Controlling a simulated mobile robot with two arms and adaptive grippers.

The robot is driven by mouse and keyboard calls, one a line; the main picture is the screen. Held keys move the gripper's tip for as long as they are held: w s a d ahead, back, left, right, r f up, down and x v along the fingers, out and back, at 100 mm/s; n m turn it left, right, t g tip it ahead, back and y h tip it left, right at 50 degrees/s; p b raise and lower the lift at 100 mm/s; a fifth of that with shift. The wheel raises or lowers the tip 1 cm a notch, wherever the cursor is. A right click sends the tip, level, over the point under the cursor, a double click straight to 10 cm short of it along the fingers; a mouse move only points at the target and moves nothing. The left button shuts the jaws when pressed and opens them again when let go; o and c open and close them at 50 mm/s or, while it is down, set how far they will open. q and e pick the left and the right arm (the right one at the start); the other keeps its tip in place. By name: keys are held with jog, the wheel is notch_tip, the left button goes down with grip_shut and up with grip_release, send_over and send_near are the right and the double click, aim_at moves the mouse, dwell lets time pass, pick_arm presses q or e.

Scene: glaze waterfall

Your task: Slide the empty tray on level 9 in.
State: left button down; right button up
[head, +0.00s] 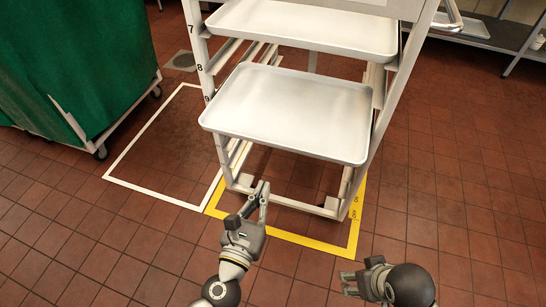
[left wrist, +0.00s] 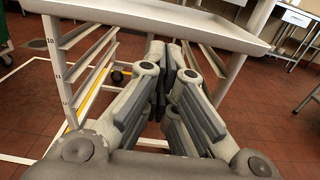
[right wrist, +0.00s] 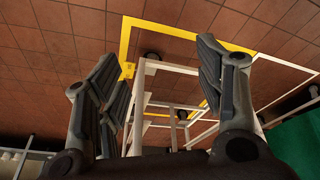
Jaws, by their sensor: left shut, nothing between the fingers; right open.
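The empty tray on level 9 (head: 290,112) is a pale, shallow, rimmed tray. It juts out of the white rack (head: 385,100) toward me, near the "9" mark on the left post. My left gripper (head: 263,188) is shut and empty, in front of and apparently below the tray's front edge. In the left wrist view a tray's rim (left wrist: 150,14) crosses the top above the shut fingers (left wrist: 168,62); contact cannot be told. My right gripper (head: 347,284) is open and empty, low at the right. Its spread fingers show in the right wrist view (right wrist: 155,58).
Another pale tray (head: 305,25) sits higher in the rack. Below level 9, empty side rails (left wrist: 85,65) show. Yellow floor tape (head: 300,240) borders the rack's base. A green-covered cart (head: 80,60) stands at the left.

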pick_arm(q)
jog(key=p+x, duration=0.1)
jog(key=x, duration=0.9)
jog(key=shift+x, duration=0.75)
pick_arm(e)
jog(key=shift+x, duration=2.1)
pick_arm(q)
jog(key=shift+f, duration=0.1)
pick_arm(e)
jog(key=shift+s, duration=0.1)
pick_arm(q)
jog(key=shift+w, duration=0.3)
send_near(289, 124)
jog(key=x, duration=0.2)
jog(key=shift+w+d, duration=0.2)
jog(key=shift+d, duration=0.05)
jog(key=b+x, duration=0.1)
jog(key=x, duration=0.5)
jog(key=shift+b, duration=0.4)
jog(key=shift+w+d, duration=0.2)
jog(key=shift+w, duration=0.5)
pick_arm(e)
jog(key=v, duration=0.5)
jog(key=shift+r, duration=0.25)
pick_arm(q)
jog(key=shift+a, duration=0.1)
pick_arm(e)
jog(key=shift+s, duration=0.1)
